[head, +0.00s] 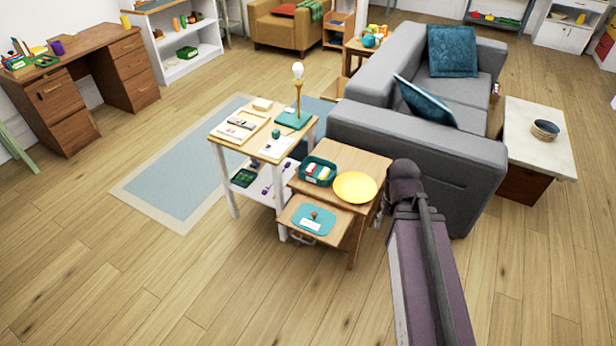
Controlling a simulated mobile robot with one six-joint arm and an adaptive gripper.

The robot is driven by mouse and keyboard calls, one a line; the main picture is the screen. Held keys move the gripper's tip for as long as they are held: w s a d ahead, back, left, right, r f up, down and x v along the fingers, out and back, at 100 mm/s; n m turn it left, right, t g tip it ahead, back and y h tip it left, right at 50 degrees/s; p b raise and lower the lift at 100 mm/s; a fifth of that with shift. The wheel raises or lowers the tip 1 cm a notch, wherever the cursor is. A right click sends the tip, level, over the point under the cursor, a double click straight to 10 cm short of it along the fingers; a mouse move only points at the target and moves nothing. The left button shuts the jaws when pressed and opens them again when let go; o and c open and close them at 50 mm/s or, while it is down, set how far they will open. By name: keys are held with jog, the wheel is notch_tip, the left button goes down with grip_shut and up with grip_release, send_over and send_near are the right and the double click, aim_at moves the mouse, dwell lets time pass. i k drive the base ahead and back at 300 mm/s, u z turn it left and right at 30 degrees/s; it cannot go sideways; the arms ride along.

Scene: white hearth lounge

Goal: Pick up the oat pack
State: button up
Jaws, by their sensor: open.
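I cannot pick out the oat pack for certain. A dark green basket (305,180) on the small wooden side table (356,157) holds a few small white, red and yellow items, too small to identify. My arm rises from the bottom right, and its upper joint is beside the side table's right edge, in front of the grey sofa. My gripper is not visible in this view.
A yellow plate (355,187) is beside the basket; a teal tray (314,221) lies on the lower pulled-out shelf. A white-legged table (226,148) with a lamp (298,88) adjoins at left. The grey sofa (400,140) blocks the right. The floor (120,270) in front is clear.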

aim_at(311, 168)
jog(key=u, duration=0.4)
jog(key=i, duration=0.95)
